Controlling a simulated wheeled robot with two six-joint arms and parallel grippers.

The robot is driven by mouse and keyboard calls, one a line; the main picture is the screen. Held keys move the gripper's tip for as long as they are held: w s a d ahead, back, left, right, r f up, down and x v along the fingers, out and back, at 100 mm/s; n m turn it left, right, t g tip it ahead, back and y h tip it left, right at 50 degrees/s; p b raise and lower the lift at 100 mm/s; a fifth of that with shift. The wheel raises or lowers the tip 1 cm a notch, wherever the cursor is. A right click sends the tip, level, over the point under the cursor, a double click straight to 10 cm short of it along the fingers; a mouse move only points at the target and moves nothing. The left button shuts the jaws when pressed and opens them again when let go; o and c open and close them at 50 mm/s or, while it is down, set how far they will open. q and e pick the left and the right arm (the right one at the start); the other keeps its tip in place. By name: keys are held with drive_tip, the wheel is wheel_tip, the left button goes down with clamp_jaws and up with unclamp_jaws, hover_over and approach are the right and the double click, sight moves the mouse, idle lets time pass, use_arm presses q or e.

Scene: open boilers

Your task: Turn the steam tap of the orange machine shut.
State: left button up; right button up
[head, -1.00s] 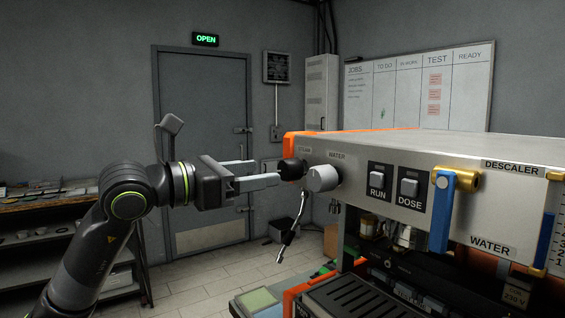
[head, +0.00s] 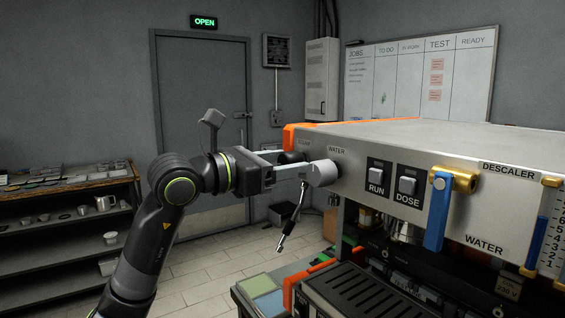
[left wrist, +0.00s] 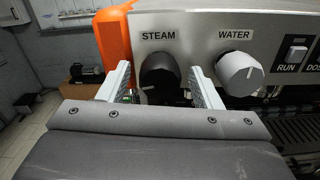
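The orange machine (head: 450,140) has a steel front panel at the right of the head view. Its steam tap is a black knob (left wrist: 160,76) under the STEAM label, with a white pointer mark toward its lower left. In the head view the knob (head: 291,157) is partly hidden by my fingers. My left gripper (left wrist: 161,84) is open, with one finger left and one right of the knob and gaps visible on both sides. I cannot tell how far the fingertips reach along it. My right gripper is not in view.
The grey water knob (left wrist: 239,73) is close right of my right finger. An orange side panel (left wrist: 114,48) is close to the left finger. A steam wand (head: 291,220) hangs below the taps. RUN (head: 376,176) and DOSE (head: 407,185) buttons sit farther right.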

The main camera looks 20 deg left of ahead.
use_arm(q)
drive_tip(key=c, duration=0.9)
drive_tip(key=shift+f+m+b, duration=0.15)
drive_tip(key=shift+m+b, duration=2.35)
drive_tip(key=shift+m, duration=2.5)
drive_tip(key=shift+f+m+b, duration=0.1)
drive_tip(key=shift+m+b, duration=2.4)
drive_tip(key=shift+m, duration=2.5)
drive_tip(key=o, duration=1)
drive_tip(key=shift+s, duration=0.1)
